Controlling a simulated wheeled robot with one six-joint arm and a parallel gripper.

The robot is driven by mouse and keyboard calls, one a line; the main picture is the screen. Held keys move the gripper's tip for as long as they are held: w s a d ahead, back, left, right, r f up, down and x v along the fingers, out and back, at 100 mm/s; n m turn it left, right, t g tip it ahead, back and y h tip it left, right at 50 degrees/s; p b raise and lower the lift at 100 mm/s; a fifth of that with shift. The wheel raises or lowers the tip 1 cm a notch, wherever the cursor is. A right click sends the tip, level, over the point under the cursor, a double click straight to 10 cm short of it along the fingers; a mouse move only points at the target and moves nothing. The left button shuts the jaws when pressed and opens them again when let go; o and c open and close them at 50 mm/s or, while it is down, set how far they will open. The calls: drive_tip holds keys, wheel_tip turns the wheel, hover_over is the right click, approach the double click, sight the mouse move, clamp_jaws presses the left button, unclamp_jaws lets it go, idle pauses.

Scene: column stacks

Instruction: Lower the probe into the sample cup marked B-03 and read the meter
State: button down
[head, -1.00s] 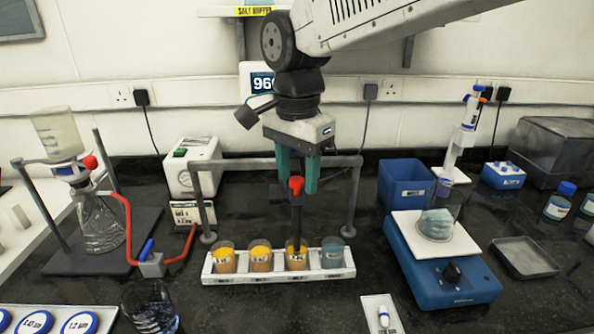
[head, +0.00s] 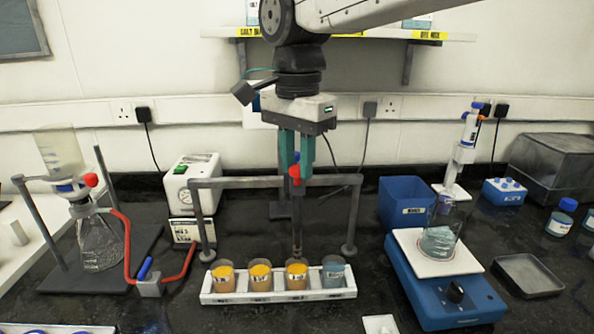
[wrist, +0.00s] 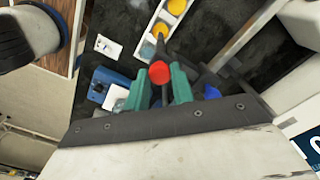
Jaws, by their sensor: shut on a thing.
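The probe, a dark rod with a red cap (head: 295,173), hangs upright between the teal fingers of my gripper (head: 295,158), which is shut on it. The red cap also shows in the wrist view (wrist: 160,72). The probe's tip is at the rim of the third cup from the left (head: 297,277); I cannot tell whether it is inside or just above. That cup has yellow-orange contents. The cups stand in a white rack (head: 280,298); their labels are too small to read, so I cannot identify B-03.
A grey frame (head: 235,182) stands behind the rack, its posts on either side. A blue stirrer (head: 455,300) with a beaker stands right, near a blue bin (head: 405,205). A flask stand with red tubing (head: 127,240) is left. The bench before the rack is mostly clear.

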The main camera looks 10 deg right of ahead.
drive_tip(key=shift+w+r, duration=0.1)
drive_tip(key=shift+r, duration=0.15)
drive_tip(key=c, duration=1.2)
unclamp_jaws()
drive_tip(key=shift+o, duration=0.2)
drive_tip(key=shift+r, duration=0.1)
wheel_tip(320, 180, up, 8)
drive_tip(key=shift+f, duration=0.2)
drive_tip(key=shift+d, duration=0.1)
